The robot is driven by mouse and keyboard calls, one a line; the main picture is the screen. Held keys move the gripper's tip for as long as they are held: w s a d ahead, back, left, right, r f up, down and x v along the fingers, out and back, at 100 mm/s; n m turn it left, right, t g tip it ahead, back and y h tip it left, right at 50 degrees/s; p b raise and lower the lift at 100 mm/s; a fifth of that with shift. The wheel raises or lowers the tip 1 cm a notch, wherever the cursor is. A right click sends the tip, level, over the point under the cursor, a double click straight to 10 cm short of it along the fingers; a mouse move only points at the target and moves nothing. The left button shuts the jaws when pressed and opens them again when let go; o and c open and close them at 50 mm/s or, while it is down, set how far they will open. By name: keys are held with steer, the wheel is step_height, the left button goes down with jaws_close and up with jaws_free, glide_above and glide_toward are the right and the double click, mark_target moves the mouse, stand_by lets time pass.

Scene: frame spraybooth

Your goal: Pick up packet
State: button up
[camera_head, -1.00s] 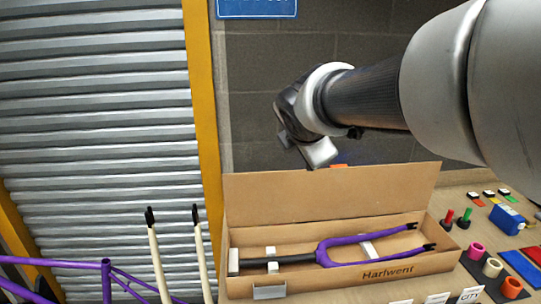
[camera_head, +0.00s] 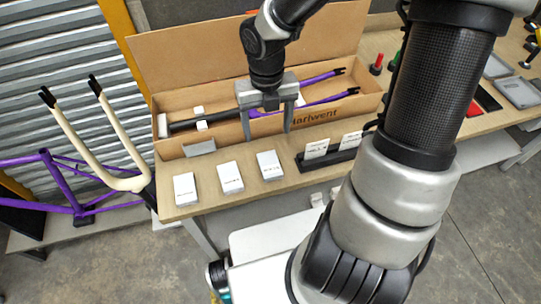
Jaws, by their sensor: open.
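Three small white packets with dark print lie in a row on the front of the wooden bench: a left one (camera_head: 185,188), a middle one (camera_head: 230,177) and a right one (camera_head: 269,164). A grey packet-like block (camera_head: 200,148) stands against the box front. I cannot tell which is the task's packet. My gripper (camera_head: 268,133) points down with its two fingers apart and nothing between them. It appears in front of the open cardboard box, above the right white packet in the picture. Its exact height is unclear.
The cardboard box (camera_head: 190,62) holds a purple fork (camera_head: 322,99), partly hidden by my gripper. White cards (camera_head: 316,148) stand in a black holder (camera_head: 325,160) to the right. A cream fork (camera_head: 118,182) and purple frame (camera_head: 55,180) stand left of the bench.

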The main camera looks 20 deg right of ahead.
steer(key=b, duration=0.4)
glide_above(270, 164)
steer(key=f, duration=0.7)
steer(key=a+f, duration=0.1)
steer(key=f, duration=0.2)
steer(key=shift+f, duration=0.2)
steer(key=shift+d+f+b, duration=0.25)
steer(key=shift+f+b, duration=0.25)
steer(key=shift+f, duration=0.95)
steer(key=shift+d+f+b, duration=0.2)
steer(key=shift+f+b, duration=0.25)
steer(key=shift+f, duration=1)
steer(key=shift+c, duration=0.2)
steer(key=c, duration=1.1)
